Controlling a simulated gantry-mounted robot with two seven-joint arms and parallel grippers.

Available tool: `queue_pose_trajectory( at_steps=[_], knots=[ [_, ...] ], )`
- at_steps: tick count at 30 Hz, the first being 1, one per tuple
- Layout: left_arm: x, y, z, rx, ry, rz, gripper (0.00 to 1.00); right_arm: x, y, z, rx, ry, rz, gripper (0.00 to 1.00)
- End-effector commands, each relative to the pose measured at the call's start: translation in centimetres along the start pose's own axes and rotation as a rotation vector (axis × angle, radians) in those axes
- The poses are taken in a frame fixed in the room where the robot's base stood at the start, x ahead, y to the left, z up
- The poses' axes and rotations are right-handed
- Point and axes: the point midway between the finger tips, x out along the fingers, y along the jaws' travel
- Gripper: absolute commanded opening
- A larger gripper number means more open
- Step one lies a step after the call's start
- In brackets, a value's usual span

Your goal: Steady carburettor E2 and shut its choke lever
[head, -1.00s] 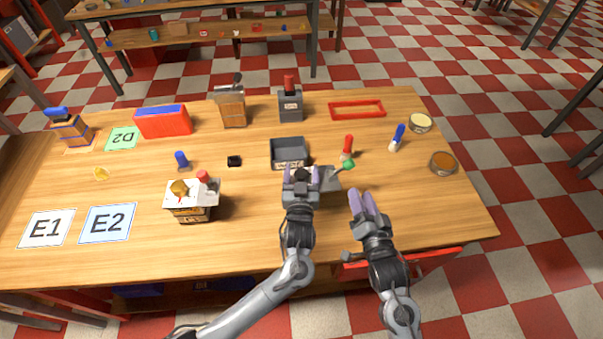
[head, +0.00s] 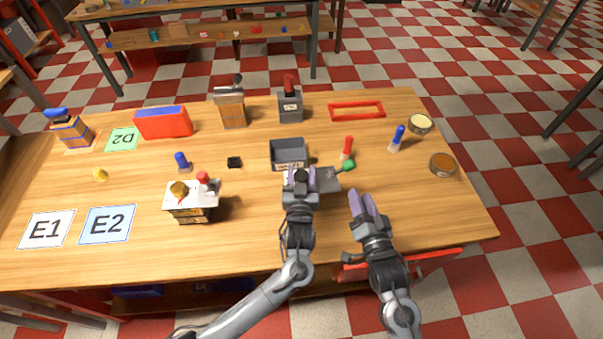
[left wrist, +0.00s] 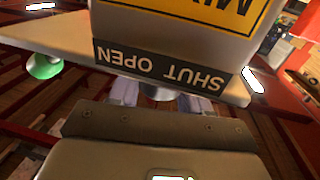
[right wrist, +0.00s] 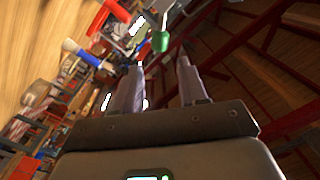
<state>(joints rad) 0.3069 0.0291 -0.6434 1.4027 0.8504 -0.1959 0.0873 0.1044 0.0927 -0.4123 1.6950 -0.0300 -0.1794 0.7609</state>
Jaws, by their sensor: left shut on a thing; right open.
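A carburettor with a flat grey plate (head: 328,183) stands at my left gripper (head: 300,172). Its lever has a green knob (head: 348,165) pointing right. In the left wrist view the carburettor's dark SHUT/OPEN strip (left wrist: 160,68) appears upside down, and the green knob (left wrist: 44,66) lies at the left, beyond OPEN. I cannot read an E2 tag on its body. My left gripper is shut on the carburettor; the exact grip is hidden. My right gripper (head: 361,196) is open and empty below right of the knob; its wrist view shows the knob (right wrist: 160,41) beyond the fingertips.
A dark grey tray (head: 289,150) stands just behind the carburettor. A red bottle (head: 346,147) and a blue one (head: 396,138) stand behind the lever. A white-topped unit (head: 192,204) stands left, near the E1 (head: 46,228) and E2 (head: 108,224) mats.

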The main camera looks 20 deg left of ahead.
Motion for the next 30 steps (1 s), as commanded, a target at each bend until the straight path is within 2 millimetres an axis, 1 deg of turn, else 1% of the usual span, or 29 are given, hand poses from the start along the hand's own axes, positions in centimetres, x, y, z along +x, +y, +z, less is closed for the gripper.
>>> queue_pose_trajectory(
  at_steps=[9, 12, 15, 19, 23, 27, 30],
  knots=[
    [0.0, 0.0, 0.0, 0.000, 0.000, -0.001, 0.05, 0.0, 0.0, 0.0, 0.000, 0.000, 0.000, 0.43],
    [0.0, 0.0, 0.0, 0.000, 0.000, -0.001, 0.05, 0.1, 0.0, 0.0, 0.001, -0.002, 0.003, 0.56],
    [0.0, 0.0, 0.0, 0.000, 0.000, -0.001, 0.05, 0.6, 0.3, 0.1, 0.009, -0.017, 0.020, 0.56],
    [0.0, 0.0, 0.0, 0.000, -0.001, -0.001, 0.05, 2.1, 1.3, 0.2, 0.039, -0.068, 0.082, 0.56],
    [0.0, 0.0, 0.0, 0.000, -0.001, -0.001, 0.05, 4.4, 3.0, 0.5, 0.093, -0.155, 0.202, 0.56],
    [0.0, 0.0, 0.1, 0.000, -0.001, -0.001, 0.05, 6.9, 5.0, 0.4, 0.177, -0.266, 0.394, 0.56],
    [0.0, 0.0, 0.1, 0.000, -0.001, -0.001, 0.05, 8.0, 6.2, -0.2, 0.243, -0.336, 0.559, 0.56]
  ],
)
